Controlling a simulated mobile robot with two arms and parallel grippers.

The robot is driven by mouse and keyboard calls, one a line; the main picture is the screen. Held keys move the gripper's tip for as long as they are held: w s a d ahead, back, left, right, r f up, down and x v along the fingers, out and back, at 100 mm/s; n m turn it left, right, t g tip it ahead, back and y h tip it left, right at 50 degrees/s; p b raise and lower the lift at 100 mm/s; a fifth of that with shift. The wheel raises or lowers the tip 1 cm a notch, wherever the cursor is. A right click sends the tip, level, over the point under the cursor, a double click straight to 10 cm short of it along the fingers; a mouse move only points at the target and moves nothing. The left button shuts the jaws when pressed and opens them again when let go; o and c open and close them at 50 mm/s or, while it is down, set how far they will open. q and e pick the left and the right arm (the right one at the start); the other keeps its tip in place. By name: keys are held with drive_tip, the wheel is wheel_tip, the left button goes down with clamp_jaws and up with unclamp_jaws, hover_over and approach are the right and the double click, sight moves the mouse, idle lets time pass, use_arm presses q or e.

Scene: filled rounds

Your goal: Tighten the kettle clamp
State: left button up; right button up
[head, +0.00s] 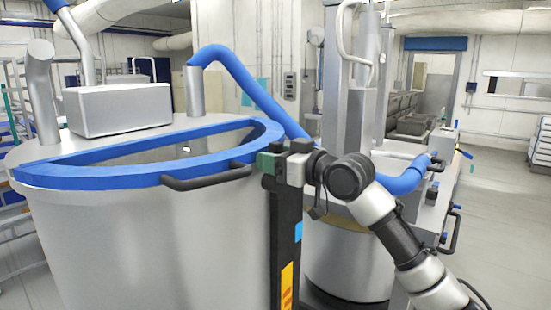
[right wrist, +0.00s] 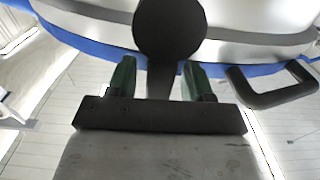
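The large silver kettle (head: 150,245) with a blue rim fills the left of the head view. My right gripper (head: 268,165), with green fingers, is at the right side of its rim. In the right wrist view, a black round knob with a short stem (right wrist: 168,28), apparently the clamp, shows ahead of the kettle's blue band. The two green fingers of my right gripper (right wrist: 159,80) stand apart on either side of the stem, with small gaps visible. I cannot tell whether they touch it. The clamp cannot be made out in the head view. My left gripper is not in view.
A black handle (head: 208,177) juts from the kettle rim, just left of my right gripper; it also shows in the right wrist view (right wrist: 270,88). A blue hose (head: 250,85) arches behind the gripper. A second silver vessel (head: 345,262) stands behind my right arm. Floor is clear at far right.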

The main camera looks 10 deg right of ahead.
drive_tip(key=b+v, duration=0.4)
drive_tip(key=v, duration=0.6)
drive_tip(key=shift+s+d, duration=0.25)
drive_tip(key=shift+s, duration=0.1)
idle(1.3)
